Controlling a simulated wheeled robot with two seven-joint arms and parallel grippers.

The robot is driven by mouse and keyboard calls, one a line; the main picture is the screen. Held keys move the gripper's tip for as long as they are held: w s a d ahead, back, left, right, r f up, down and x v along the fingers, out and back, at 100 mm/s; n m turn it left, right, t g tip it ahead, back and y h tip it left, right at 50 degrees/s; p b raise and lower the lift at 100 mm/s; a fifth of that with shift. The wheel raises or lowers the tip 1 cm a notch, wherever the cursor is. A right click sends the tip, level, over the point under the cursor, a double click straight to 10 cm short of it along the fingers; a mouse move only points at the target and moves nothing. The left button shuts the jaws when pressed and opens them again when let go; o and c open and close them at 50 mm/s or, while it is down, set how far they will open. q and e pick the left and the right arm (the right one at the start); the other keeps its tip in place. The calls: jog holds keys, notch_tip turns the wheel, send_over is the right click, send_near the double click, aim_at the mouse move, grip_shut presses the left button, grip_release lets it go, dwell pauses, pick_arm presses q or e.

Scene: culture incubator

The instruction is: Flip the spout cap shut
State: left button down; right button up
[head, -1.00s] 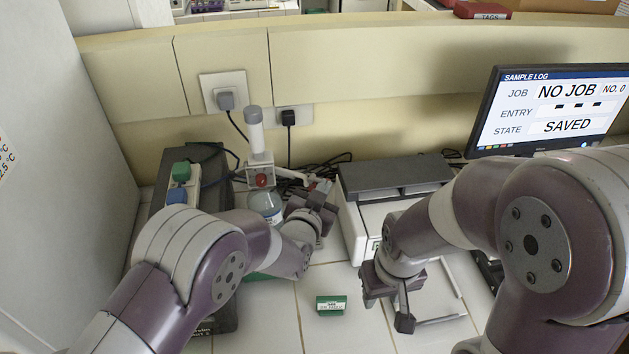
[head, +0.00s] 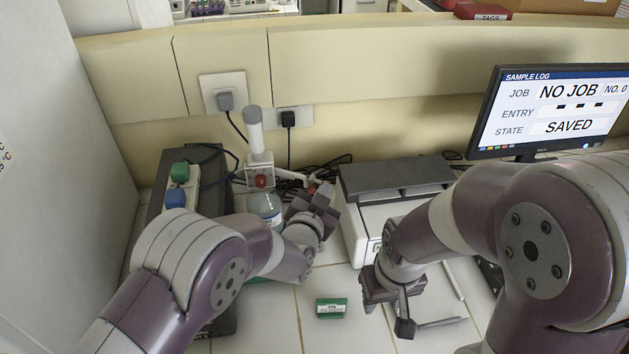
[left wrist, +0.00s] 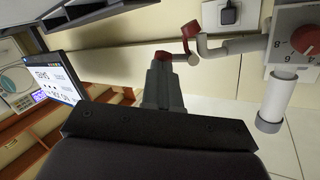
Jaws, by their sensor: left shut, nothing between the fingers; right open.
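The bottle-top dispenser (head: 260,172) has a white column and red knob and stands on a clear bottle (head: 265,207) behind my left arm. Its white spout (left wrist: 232,47) runs sideways in the left wrist view, which shows the dispenser upside down. A red cap piece (left wrist: 190,32) is at the spout's outer end, with another red part (left wrist: 162,56) by my fingertips. Whether the fingers touch it is unclear. My left gripper (left wrist: 163,72) is shut and empty; it also shows in the head view (head: 325,193). My right gripper (head: 388,312) is open over the bench.
A white and grey machine (head: 375,215) stands right of the spout. A green labelled box (head: 331,308) lies on the tiles in front. Cables and wall sockets (head: 224,95) are behind. A monitor (head: 555,110) stands at right.

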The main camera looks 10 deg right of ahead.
pick_arm(q)
jog(key=shift+f+m+b, duration=0.1)
jog(key=shift+m+b, duration=0.2)
jog(key=shift+f+b, duration=0.15)
jog(key=shift+b, duration=0.15)
dwell(1.8)
